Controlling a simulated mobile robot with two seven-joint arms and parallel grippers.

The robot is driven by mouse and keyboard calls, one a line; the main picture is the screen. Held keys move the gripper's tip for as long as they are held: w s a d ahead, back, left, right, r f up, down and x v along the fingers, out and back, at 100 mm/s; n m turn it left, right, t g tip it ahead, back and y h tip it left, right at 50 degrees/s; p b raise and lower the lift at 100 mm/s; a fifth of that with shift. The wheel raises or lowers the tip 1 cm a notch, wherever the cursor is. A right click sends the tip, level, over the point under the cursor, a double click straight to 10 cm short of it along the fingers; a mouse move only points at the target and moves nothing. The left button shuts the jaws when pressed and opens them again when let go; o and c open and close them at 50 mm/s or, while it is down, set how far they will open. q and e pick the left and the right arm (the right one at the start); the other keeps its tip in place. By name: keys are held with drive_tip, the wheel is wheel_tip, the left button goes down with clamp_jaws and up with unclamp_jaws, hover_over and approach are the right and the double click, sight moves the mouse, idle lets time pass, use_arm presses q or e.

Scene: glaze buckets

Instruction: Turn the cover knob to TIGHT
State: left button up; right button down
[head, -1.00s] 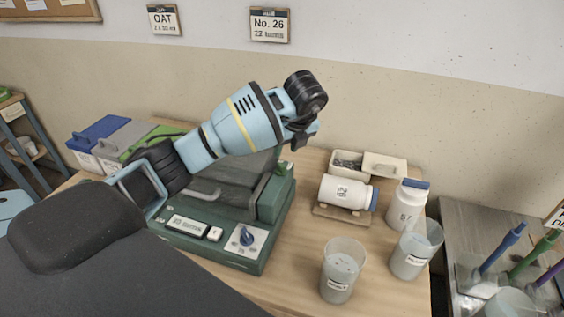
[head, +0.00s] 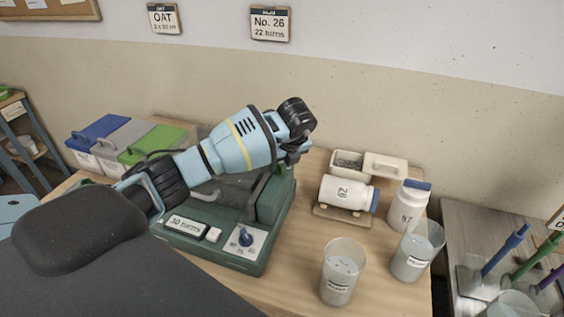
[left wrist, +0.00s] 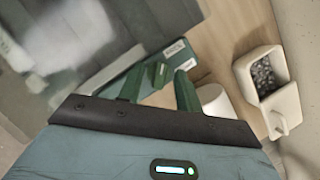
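The green machine (head: 205,250) stands on the wooden table with a blue pointer knob (head: 246,238) on its front panel; the words round that knob are too small to read. A green upright piece (left wrist: 160,75), probably the cover knob, shows between my fingers in the left wrist view. My left gripper (head: 284,164) is over the machine's raised right end block. In the left wrist view its two green fingers (left wrist: 159,90) are apart, one on each side of the upright piece; contact cannot be told. The grip area is mostly hidden in the head view. My right gripper is not in view.
A white jar (head: 345,193) lies on a wooden cradle right of the machine. Another white jar (head: 409,205), two clear cups (head: 342,270) and an open box (head: 350,164) stand nearby. Lidded bins (head: 98,135) are at the left. A panel display (head: 186,226) reads "30 turns".

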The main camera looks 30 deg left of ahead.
use_arm(q)
clamp_jaws()
drive_tip(key=shift+m, duration=0.3)
drive_tip(key=shift+s+r+m+t+h+p, duration=0.1)
drive_tip(key=shift+m+t+h+p, duration=0.25)
drive_tip(key=shift+m, duration=0.55)
drive_tip(key=shift+a+m+t+h, duration=0.1)
drive_tip(key=shift+m+t+h, duration=0.15)
drive_tip(key=shift+m, duration=0.55)
drive_tip(key=m, duration=0.2)
drive_tip(key=m+h, duration=0.1)
drive_tip(key=m, duration=0.1)
drive_tip(key=shift+m+t+h, duration=0.3)
drive_tip(key=shift+m, duration=0.1)
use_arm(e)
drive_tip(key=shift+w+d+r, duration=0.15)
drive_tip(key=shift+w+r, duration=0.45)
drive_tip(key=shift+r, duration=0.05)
use_arm(q)
drive_tip(key=shift+a, duration=0.1)
unclamp_jaws()
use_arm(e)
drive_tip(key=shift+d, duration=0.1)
